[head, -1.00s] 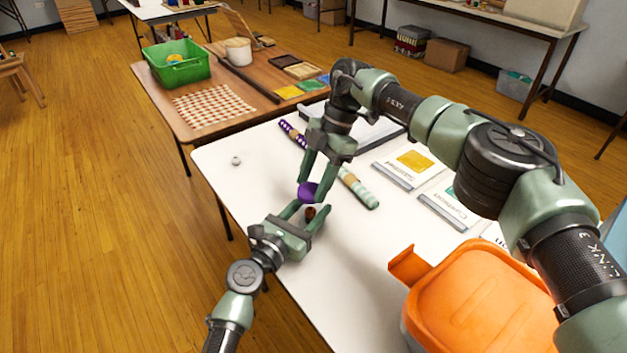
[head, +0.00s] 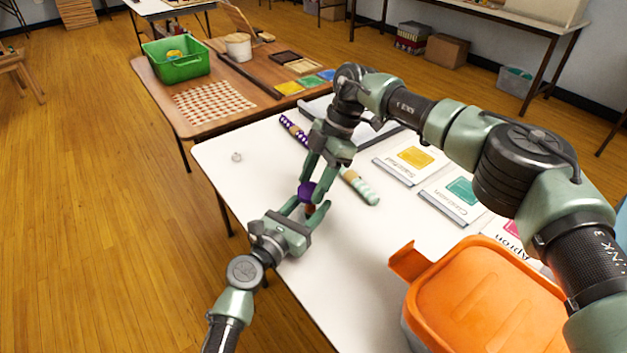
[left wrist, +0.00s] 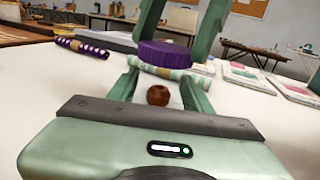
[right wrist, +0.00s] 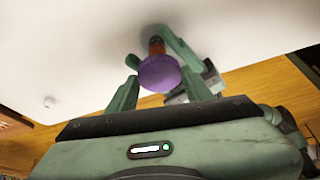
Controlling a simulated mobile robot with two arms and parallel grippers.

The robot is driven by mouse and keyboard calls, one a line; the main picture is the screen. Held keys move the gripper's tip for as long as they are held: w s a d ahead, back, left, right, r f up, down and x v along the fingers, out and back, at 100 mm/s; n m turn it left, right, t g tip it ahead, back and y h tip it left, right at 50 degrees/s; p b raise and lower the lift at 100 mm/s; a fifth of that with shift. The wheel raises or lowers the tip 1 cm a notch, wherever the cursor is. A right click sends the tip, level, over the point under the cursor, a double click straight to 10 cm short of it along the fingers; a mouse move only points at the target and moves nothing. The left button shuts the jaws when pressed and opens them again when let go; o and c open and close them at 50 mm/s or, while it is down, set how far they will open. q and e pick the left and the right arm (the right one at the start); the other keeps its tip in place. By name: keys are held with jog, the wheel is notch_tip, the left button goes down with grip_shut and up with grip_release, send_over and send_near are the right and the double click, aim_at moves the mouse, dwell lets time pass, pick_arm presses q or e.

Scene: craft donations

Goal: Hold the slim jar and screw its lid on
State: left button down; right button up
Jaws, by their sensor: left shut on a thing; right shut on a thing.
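The slim jar (head: 310,209) is small and reddish brown, and my left gripper (head: 309,206) is shut on it above the white table's front left part. In the left wrist view the jar (left wrist: 158,96) shows between the fingers. The purple round lid (head: 306,191) is in my right gripper (head: 309,187), which is shut on it from above. In the left wrist view the lid (left wrist: 165,53) shows above the jar, with a gap between them. In the right wrist view the lid (right wrist: 159,73) hides part of the jar (right wrist: 157,46).
A patterned roll (head: 358,187) lies behind the grippers. Labelled packets (head: 410,165) lie to the right. A bin with an orange lid (head: 485,300) stands at the front right. A small pale thing (head: 237,157) lies on the white table (head: 225,180) at left. The table around it is clear.

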jog(key=m, duration=0.1)
jog(key=m+t, duration=0.1)
jog(key=m, duration=0.2)
jog(key=shift+s+d+m+t, duration=0.15)
jog(key=shift+d+m+t, duration=0.1)
jog(key=shift+m+t, duration=0.15)
jog(key=m+t, duration=0.1)
jog(key=m, duration=0.2)
jog(key=shift+s+a, duration=0.1)
jog(key=o, duration=1.4)
jog(key=shift+r, duration=2.3)
jog(key=shift+c, duration=0.3)
